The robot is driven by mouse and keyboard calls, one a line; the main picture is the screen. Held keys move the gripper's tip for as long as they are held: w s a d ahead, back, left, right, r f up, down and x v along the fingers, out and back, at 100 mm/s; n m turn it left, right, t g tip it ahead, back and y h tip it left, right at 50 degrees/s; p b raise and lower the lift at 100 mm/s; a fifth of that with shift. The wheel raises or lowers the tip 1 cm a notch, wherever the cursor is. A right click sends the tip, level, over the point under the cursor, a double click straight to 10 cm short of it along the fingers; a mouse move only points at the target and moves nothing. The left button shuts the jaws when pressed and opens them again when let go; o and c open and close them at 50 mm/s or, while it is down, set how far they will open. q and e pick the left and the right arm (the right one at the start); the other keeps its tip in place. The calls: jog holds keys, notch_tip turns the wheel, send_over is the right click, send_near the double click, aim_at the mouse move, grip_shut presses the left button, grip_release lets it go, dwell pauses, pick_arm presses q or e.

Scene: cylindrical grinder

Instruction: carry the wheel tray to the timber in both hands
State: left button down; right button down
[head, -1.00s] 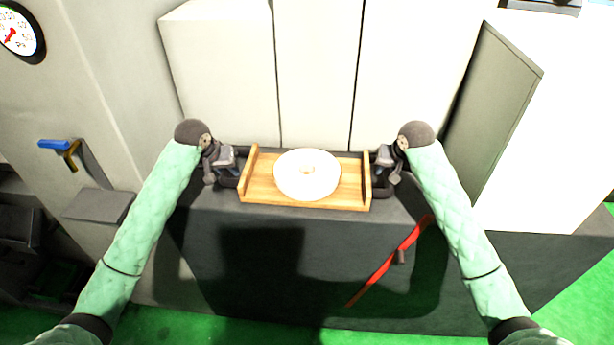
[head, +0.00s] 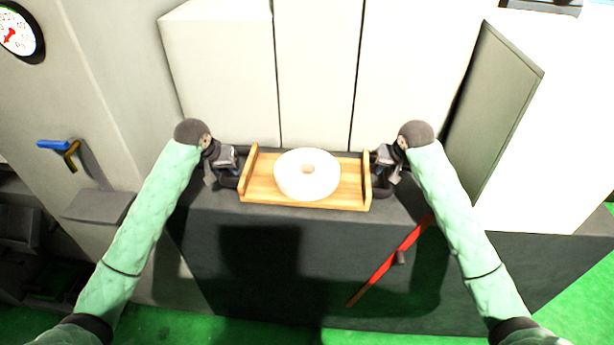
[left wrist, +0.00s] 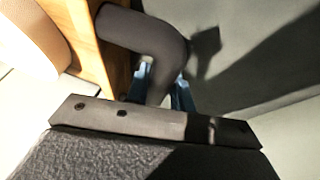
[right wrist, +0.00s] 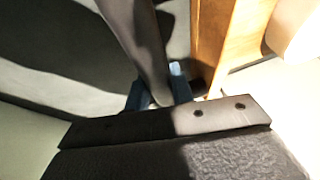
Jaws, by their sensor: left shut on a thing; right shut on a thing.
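The wooden wheel tray (head: 262,193) is level in front of the grey machine in the head view, with a raised wall at each end. A round white wheel (head: 307,180) with a tan hub lies flat in its middle. Dark curved handles stick out from both ends. My left gripper (head: 229,172) is shut on the left handle (left wrist: 150,40). My right gripper (head: 384,172) is shut on the right handle (right wrist: 140,45). The blue fingertips show around the handles in both wrist views. I see no timber that I can make out.
Pale cabinet panels (head: 320,75) stand close behind the tray. A dark machine front (head: 280,270) lies below it, with a red bar (head: 385,268) at the right. A blue-handled lever (head: 58,145) is at the left. Green floor (head: 165,325) shows in front.

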pick_arm(q)
jog(key=shift+a+r, duration=0.1)
jog(key=shift+r, duration=0.25)
pick_arm(e)
jog(key=shift+d+r, duration=0.1)
jog(key=shift+r, duration=0.25)
